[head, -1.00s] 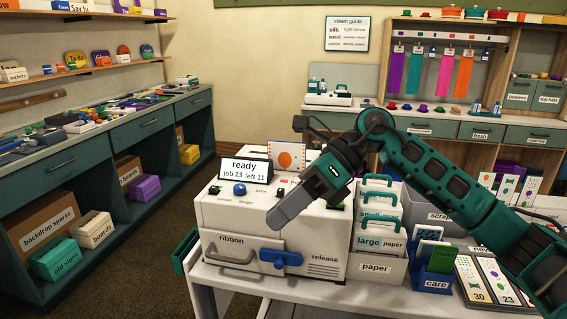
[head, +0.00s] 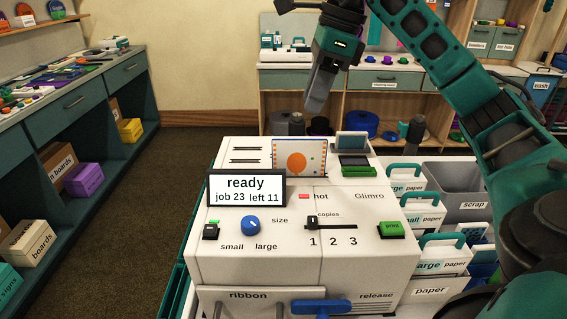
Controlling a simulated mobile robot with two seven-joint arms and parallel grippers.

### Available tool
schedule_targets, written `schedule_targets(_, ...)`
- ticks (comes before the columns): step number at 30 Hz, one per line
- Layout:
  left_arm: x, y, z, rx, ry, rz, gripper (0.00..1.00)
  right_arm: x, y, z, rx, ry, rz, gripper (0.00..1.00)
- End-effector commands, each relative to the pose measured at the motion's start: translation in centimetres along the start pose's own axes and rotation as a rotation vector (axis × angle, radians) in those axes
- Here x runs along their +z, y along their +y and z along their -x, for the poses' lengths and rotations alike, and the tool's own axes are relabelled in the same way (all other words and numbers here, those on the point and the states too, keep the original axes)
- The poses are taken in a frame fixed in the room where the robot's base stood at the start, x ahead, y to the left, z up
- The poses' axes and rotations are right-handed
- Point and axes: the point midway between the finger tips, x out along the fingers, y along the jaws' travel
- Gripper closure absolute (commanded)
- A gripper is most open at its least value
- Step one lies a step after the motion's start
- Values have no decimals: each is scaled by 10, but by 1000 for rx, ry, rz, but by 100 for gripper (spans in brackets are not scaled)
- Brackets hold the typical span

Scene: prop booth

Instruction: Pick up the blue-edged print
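A small print (head: 299,157) with an orange disc and a thin blue edge stands tilted up at the back of the white printer's top (head: 260,270). My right gripper (head: 313,104) points down, above and a little behind the print in the picture, with a visible gap between them. Its fingers show from the side as one grey shape, so their opening is hidden. My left gripper is not in view.
The printer top carries a "ready" display (head: 247,188), a blue knob (head: 251,225), a copies slider (head: 312,222) and a green print button (head: 391,230). Paper bins (head: 440,262) stand at right. A teal counter (head: 60,115) runs along the left.

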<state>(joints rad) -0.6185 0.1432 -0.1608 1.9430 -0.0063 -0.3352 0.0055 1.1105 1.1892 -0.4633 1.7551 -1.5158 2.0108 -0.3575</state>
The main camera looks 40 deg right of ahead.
Motion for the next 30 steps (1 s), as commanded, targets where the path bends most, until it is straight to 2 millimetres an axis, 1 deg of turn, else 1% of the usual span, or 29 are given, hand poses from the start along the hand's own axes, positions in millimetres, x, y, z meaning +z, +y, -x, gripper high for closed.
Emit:
schedule_targets(1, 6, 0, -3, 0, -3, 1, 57, 0, 1, -10, 4, 2, 2, 66)
schedule_targets(4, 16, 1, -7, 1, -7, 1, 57, -1, 1, -29, 6, 2, 2, 66)
schedule_targets(9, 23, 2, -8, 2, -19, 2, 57, -1, 1, -58, 5, 4, 0, 66)
schedule_targets(12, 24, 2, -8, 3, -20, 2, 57, 0, 1, -69, 4, 2, 1, 66)
schedule_targets(17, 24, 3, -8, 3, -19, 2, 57, 0, 1, -78, 3, 1, 1, 66)
schedule_targets(27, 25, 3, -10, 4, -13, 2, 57, -3, 5, -121, 5, 0, 1, 66)
schedule_targets(30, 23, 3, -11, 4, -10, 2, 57, -2, 5, -126, 2, -1, 1, 66)
